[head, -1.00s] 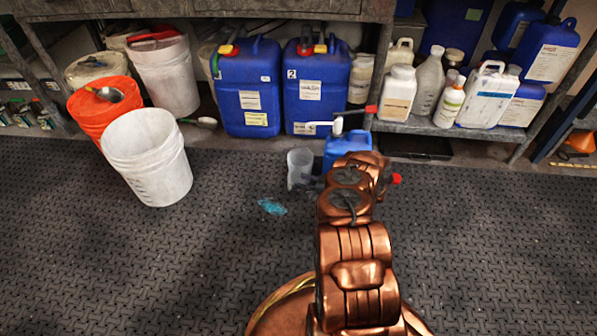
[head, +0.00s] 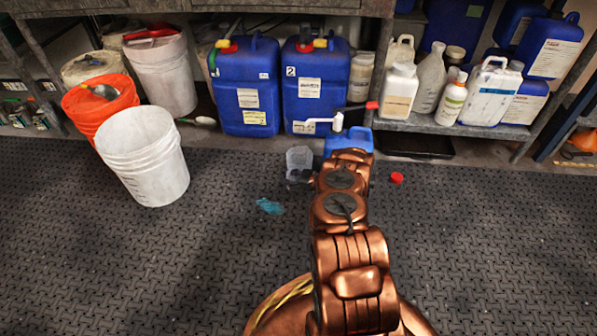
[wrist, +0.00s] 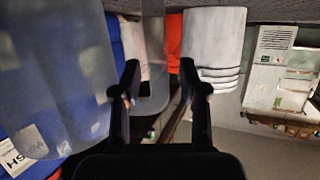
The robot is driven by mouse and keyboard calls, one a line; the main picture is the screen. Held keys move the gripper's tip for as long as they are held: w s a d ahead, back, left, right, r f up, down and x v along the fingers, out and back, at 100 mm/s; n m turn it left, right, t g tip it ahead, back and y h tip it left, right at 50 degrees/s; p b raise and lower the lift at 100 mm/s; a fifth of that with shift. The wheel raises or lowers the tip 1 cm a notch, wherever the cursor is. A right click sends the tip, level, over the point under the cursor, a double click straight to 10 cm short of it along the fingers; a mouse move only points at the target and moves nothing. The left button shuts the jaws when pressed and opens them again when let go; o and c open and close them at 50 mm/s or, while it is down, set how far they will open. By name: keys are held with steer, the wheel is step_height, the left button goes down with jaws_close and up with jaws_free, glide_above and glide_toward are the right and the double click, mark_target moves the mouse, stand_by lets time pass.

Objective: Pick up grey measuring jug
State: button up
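The grey measuring jug (head: 299,158) is a translucent vessel standing on the dark floor mat, left of the small blue jerrycan in the head view. In the wrist view it fills the left side (wrist: 55,75), close to the camera. A grey strip that looks like its handle (wrist: 154,92) runs down between my fingers. My gripper (wrist: 160,64) is open, with a gap visible on both sides of the strip. In the head view the dark fingers (head: 298,177) overlap the lower part of the jug, and its base is hidden.
A small blue jerrycan (head: 348,143) stands just right of the jug. Large blue jerrycans (head: 245,95) stand behind. A white bucket (head: 143,155) and an orange bucket (head: 98,105) are at left. A red cap (head: 397,178) and a teal spill (head: 269,206) lie on the mat.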

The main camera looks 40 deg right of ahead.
jaws_close()
stand_by(0.6)
